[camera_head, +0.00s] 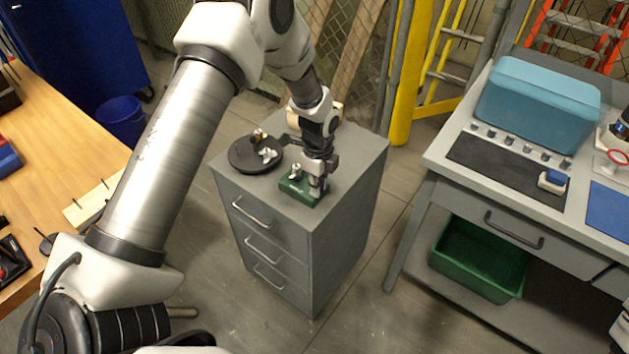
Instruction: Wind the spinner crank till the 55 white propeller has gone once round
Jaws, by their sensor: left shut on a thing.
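The spinner (299,190) has a green base and stands on top of the grey drawer cabinet (345,170). A small white propeller (296,172) shows at the left of the spinner, beside my gripper; any number on it is too small to read. My left gripper (318,193) points down at the right side of the green base and is shut on the spinner crank, which the fingers mostly hide. The right gripper is not in view.
A round black tray (243,165) with small white and yellowish parts lies left of the spinner. A wooden table (60,130) is at the left. At the right, a grey bench (440,155) carries a teal case (540,100). Floor separates the cabinet and bench.

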